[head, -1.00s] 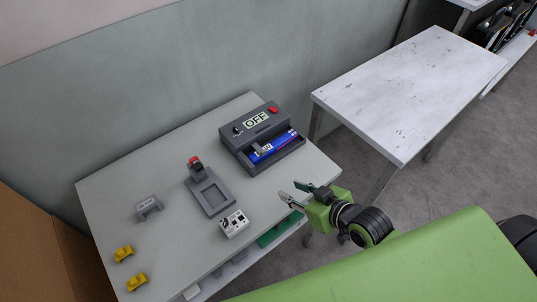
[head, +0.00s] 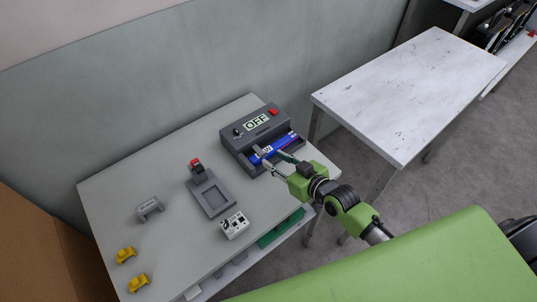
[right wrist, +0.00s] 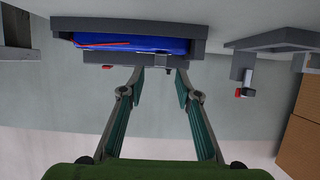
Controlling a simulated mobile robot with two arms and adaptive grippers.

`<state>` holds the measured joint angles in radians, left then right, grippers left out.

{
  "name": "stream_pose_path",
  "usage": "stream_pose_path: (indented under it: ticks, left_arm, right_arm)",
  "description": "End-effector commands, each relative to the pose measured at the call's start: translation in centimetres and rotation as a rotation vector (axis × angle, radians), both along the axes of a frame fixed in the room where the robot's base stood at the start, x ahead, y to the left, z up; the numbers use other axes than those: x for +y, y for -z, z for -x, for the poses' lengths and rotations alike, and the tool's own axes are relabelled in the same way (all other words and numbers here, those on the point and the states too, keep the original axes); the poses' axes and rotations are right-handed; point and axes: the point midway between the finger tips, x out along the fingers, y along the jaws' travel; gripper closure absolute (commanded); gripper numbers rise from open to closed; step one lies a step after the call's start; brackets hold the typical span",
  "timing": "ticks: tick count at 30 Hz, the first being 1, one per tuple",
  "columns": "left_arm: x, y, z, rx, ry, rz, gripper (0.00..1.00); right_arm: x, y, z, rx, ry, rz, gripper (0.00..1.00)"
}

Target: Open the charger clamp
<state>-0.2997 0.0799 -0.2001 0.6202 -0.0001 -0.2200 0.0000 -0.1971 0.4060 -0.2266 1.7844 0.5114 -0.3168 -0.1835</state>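The dark grey charger (head: 240,137) stands at the back right of the near table, its display reading OFF. A blue battery (head: 278,146) lies in its tray. A small grey piece, seemingly the clamp (head: 256,159), lies across the battery's left part, partly hidden by my gripper. My right gripper (head: 275,161) is open and empty at the tray's front, its fingertips close to the clamp; contact cannot be told. In the right wrist view, which is upside down, the open fingers (right wrist: 160,74) point towards the charger tray (right wrist: 205,30) and battery (right wrist: 125,44). My left gripper is not in view.
A grey fixture with a red-tipped part (head: 213,196) stands left of the charger. A white box (head: 235,225), a grey bracket (head: 149,208) and two yellow parts (head: 126,255) are on the table. A bare pale table (head: 410,90) stands at right.

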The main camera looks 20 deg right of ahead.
Motion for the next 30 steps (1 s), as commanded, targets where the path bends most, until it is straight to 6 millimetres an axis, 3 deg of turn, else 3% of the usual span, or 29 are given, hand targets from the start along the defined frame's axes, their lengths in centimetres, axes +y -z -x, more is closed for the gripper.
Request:
stream_pose_path:
  ticks: [3, 9, 20, 21, 24, 30]
  left_arm:
    - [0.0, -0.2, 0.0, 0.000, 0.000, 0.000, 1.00]
    - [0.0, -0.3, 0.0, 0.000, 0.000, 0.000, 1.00]
    - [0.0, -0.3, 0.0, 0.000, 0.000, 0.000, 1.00]
    - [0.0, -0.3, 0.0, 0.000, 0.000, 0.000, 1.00]
    - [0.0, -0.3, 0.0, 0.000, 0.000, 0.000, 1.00]
    - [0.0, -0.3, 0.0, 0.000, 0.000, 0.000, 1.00]
  right_arm:
    - [0.7, 0.6, -1.8, -0.002, 0.000, -0.001, 0.69]
    - [1.3, 1.4, -3.4, 0.000, 0.000, 0.001, 0.69]
    - [1.4, 1.7, -3.8, 0.000, 0.000, 0.001, 0.69]
    - [1.4, 1.7, -3.8, 0.000, 0.000, 0.001, 0.72]
    - [1.4, 1.7, -3.8, 0.000, 0.000, 0.001, 0.98]
    - [1.4, 1.6, -3.7, 0.001, 0.000, 0.001, 1.00]
